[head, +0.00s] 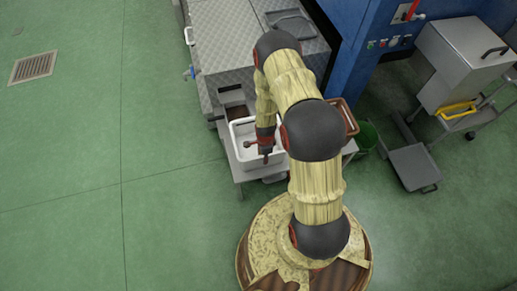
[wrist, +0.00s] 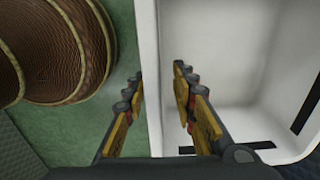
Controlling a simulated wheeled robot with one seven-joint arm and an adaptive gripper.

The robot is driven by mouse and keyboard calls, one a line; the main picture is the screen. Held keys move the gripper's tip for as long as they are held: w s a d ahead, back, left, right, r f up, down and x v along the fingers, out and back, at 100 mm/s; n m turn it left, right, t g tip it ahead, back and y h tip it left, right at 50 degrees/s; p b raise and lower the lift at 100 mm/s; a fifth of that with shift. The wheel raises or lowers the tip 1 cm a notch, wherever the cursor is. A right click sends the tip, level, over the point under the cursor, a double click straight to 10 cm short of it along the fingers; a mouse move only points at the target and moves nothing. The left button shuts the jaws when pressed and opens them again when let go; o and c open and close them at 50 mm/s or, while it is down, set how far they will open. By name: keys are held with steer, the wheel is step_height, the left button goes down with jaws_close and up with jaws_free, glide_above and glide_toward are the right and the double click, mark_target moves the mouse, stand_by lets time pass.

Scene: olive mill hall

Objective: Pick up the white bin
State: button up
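The white bin (wrist: 149,60) fills the right half of the wrist view, with its wall running up the middle and its inside on the right. My gripper (wrist: 158,82) is open astride this wall, one finger outside the bin and one inside. A gap shows between the inner finger and the wall; the outer finger is very close to the wall, and I cannot tell if it touches. In the head view the white bin (head: 236,138) stands on a grey bench (head: 238,174), and my gripper (head: 263,148) is over its near side. My arm hides the bin's right part.
A grey metal machine (head: 222,45) stands behind the bench. A brown crate (head: 350,118) and a green bucket (head: 366,137) are to the right. A trolley (head: 414,166) and a blue machine (head: 350,60) stand further right.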

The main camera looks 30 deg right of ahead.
step_height(320, 180, down, 6)
steer(key=shift+r+b, duration=0.1)
steer(key=shift+b, duration=1.05)
steer(key=c, duration=0.4)
jaws_close()
